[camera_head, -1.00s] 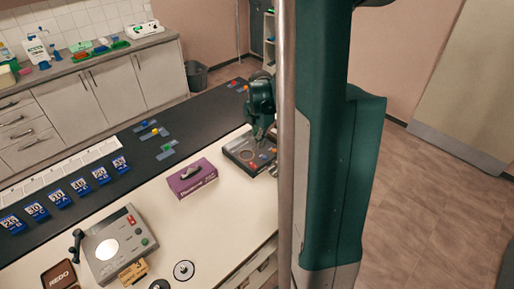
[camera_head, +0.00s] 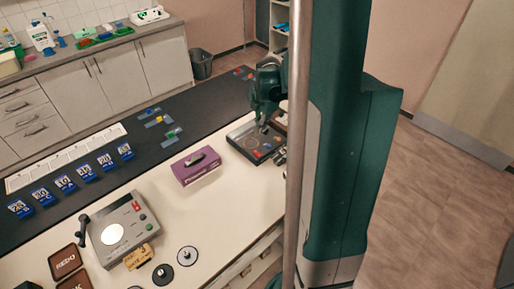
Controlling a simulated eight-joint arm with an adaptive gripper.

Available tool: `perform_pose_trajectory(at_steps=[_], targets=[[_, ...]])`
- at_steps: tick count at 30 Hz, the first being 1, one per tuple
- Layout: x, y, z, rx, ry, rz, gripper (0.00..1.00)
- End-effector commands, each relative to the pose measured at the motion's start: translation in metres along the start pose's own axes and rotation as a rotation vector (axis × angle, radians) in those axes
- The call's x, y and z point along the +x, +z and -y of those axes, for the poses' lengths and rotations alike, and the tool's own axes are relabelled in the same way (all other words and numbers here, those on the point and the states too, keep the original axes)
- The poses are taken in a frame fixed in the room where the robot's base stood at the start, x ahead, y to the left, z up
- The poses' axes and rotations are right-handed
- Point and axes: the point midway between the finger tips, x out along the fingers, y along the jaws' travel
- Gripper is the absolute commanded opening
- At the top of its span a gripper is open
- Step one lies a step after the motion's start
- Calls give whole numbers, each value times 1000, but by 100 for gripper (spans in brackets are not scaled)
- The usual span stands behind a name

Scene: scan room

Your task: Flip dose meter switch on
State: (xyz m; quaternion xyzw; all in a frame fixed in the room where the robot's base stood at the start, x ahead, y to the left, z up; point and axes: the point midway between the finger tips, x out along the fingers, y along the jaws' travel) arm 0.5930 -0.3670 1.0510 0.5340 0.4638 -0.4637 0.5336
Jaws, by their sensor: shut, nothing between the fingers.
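My gripper (camera_head: 264,127) is shut and empty, pointing down over a dark box (camera_head: 240,137). The box has a round dial and small orange, red and blue parts on top. My gripper's tips are close to its top; I cannot tell whether they touch. A grey device (camera_head: 108,213) with a lit round window, a red part and a green button stands nearer, at the left, away from my gripper. No readable label shows which of the two is the dose meter. The switch and its position are too small to tell.
A purple box (camera_head: 197,170) lies on the white table, left of the dark box. Metal parts (camera_head: 280,155) stand beside the dark box, near my column. The white table's middle is clear.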

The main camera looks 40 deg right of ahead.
Motion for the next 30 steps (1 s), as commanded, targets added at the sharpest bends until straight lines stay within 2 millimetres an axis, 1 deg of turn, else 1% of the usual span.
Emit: perform_pose_trajectory(at_steps=[8,14,20,30], targets=[[2,0,0,0,-1,0,0],[12,0,0,0,-1,0,0],[30,0,0,0,-1,0,0],[66,0,0,0,-1,0,0]])
